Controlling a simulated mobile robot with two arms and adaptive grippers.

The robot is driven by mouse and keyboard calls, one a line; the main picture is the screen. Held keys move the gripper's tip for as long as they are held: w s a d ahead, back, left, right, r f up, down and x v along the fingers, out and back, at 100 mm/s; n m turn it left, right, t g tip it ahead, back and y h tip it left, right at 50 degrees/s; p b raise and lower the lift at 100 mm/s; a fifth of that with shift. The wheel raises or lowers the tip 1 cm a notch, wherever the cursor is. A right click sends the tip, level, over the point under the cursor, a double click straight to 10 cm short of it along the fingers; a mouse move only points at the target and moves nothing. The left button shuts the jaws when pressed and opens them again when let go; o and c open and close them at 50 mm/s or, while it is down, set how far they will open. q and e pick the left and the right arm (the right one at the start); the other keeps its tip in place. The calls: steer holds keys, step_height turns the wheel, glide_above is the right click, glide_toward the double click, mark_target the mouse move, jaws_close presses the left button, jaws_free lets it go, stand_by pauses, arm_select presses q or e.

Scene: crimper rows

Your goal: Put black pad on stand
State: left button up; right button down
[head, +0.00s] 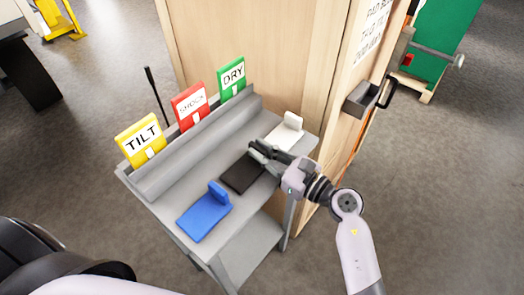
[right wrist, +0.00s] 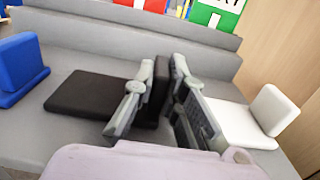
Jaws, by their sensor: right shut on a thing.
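The black pad (head: 240,175) lies flat on the grey stand's top (head: 172,203), between the blue pad (head: 205,212) and the white pad (head: 287,132). My right gripper (head: 259,152) is at the black pad's far right end. In the right wrist view, the right gripper (right wrist: 162,95) is shut on the upright tab of the black pad (right wrist: 88,97), one finger on each side. The flat part of the pad appears to rest on the surface; any small gap under it cannot be told. My left gripper is not in view.
Yellow TILT (head: 141,140), red SHOCK (head: 190,105) and green DRY (head: 232,77) signs stand along a grey stepped ledge (head: 195,147) at the back. A wooden panel (head: 240,40) rises behind. The white pad (right wrist: 232,122) is close to the right gripper's right finger.

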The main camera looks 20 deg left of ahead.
steer(key=c, duration=1.6)
jaws_free()
steer(key=shift+c, duration=0.2)
steer(key=shift+r+p, duration=0.15)
steer(key=shift+p, duration=0.15)
steer(key=b+v, duration=0.3)
steer(key=v, duration=0.9)
